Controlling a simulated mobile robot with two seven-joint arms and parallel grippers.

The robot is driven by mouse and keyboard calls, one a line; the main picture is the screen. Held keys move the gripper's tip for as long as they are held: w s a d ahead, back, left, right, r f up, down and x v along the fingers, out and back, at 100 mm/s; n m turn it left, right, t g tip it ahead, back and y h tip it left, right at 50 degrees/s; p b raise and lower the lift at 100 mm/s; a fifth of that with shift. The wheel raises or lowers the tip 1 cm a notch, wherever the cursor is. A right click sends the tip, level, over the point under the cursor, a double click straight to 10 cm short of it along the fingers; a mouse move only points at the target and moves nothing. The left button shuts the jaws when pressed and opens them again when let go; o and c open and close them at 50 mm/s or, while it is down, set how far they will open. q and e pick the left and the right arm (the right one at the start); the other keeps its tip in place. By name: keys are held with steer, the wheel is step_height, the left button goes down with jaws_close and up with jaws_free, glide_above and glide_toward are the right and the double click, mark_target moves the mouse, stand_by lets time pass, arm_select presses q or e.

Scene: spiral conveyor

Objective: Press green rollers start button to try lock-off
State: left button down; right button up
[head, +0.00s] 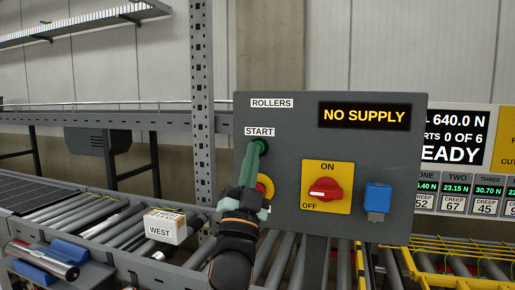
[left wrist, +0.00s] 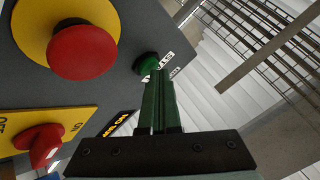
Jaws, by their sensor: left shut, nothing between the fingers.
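The green start button (head: 263,145) is under the START label on the grey rollers panel (head: 290,135). My left gripper (head: 256,147) is shut and empty, its fingertips in front of the button and partly covering it. In the left wrist view the green button (left wrist: 147,65) is just beyond the closed fingertips (left wrist: 159,76); I cannot tell whether they touch or the button is pressed in. The red isolator handle (head: 325,189) lies roughly sideways on a yellow ON/OFF plate. The display (head: 365,116) reads NO SUPPLY. My right gripper is not in view.
A red mushroom button (left wrist: 84,52) on a yellow disc is near my left fingers, mostly hidden in the head view. A blue padlock-like block (head: 377,198) is on the panel's right. A WEST box (head: 164,227) sits on the roller conveyor (head: 95,215). A grey post (head: 202,100) stands left.

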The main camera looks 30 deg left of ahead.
arm_select(q)
steer(key=shift+s+d, duration=0.15)
steer(key=shift+s, duration=0.45)
steer(key=s, duration=0.2)
steer(key=s+d+p, duration=0.1)
steer(key=s, duration=0.2)
steer(key=shift+d, duration=0.1)
steer(key=shift+w+f, duration=0.1)
stand_by(0.7)
steer(key=w+d+f+m+g+h, duration=0.1)
steer(key=d+f+g+h, duration=0.15)
steer(key=f, duration=0.85)
steer(key=w+d+f+g+h, duration=0.2)
steer(key=f+h, duration=0.1)
steer(key=f, duration=0.8)
steer(key=w+d+f+m+g+h, duration=0.1)
steer(key=d+f+g+h, duration=0.15)
steer(key=f, duration=0.85)
steer(key=s+d+f+n+g+h, duration=0.1)
steer(key=s+f+g, duration=0.4)
steer(key=s+f, duration=0.6)
steer(key=s+d+f+n+g+h, duration=0.2)
steer(key=s+d+f+g, duration=0.2)
steer(key=s+f, duration=0.6)
step_height(320, 180, down, 8)
steer(key=shift+s+d+r+g, duration=0.1)
steer(key=shift+s+d+g, duration=0.1)
steer(key=shift+s+g, duration=0.2)
